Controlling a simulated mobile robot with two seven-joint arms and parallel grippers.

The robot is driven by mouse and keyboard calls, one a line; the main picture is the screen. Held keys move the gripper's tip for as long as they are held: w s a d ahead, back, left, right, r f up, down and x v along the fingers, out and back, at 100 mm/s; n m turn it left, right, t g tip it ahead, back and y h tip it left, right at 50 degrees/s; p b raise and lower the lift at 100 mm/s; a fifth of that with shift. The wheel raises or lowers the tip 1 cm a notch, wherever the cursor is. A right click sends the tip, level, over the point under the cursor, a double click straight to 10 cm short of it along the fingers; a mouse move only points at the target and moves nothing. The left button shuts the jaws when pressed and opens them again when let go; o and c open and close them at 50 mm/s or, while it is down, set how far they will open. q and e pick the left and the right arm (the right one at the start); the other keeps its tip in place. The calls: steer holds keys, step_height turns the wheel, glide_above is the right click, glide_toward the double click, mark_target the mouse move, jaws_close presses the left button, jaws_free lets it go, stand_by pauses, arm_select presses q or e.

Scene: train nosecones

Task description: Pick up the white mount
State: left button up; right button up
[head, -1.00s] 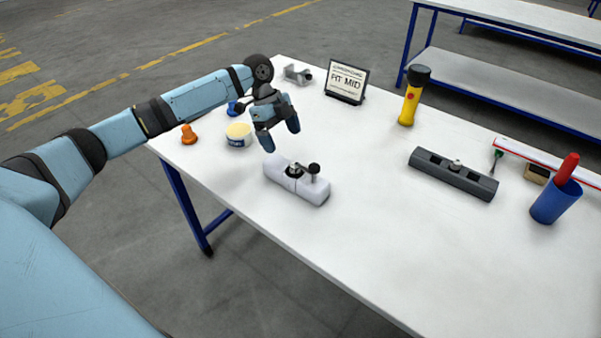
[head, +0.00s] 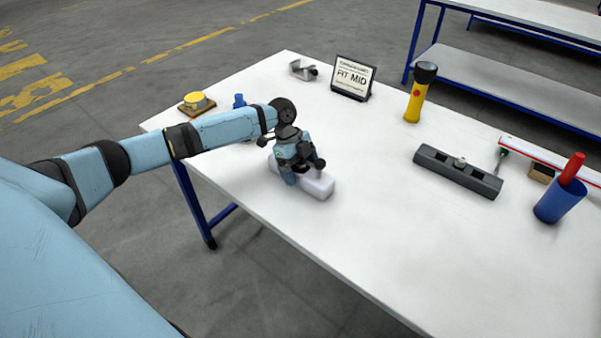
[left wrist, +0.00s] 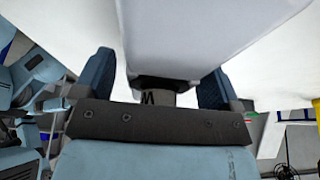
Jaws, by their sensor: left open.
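The white mount (head: 318,187) is a long pale block lying on the table, with a dark knob on its top. It fills the upper middle of the left wrist view (left wrist: 190,35), with a dark fitting and a lettered grey cylinder at its lower edge between my fingers. My left gripper (head: 303,170) is over the middle of the mount, fingers down and spread open around the fitting. It also shows in the left wrist view (left wrist: 154,85). The gripper hides part of the mount's top. I cannot tell whether the fingers touch it. My right gripper is out of view.
On the white table (head: 380,240) stand a dark grey mount (head: 440,166), a yellow torch (head: 417,98), a sign (head: 352,78), a blue cup (head: 560,203), a silver bracket (head: 303,70) and a yellow button (head: 196,101). The front of the table is clear.

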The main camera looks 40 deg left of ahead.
arm_select(q)
steer(key=c, duration=1.1)
steer(key=shift+r, duration=0.1)
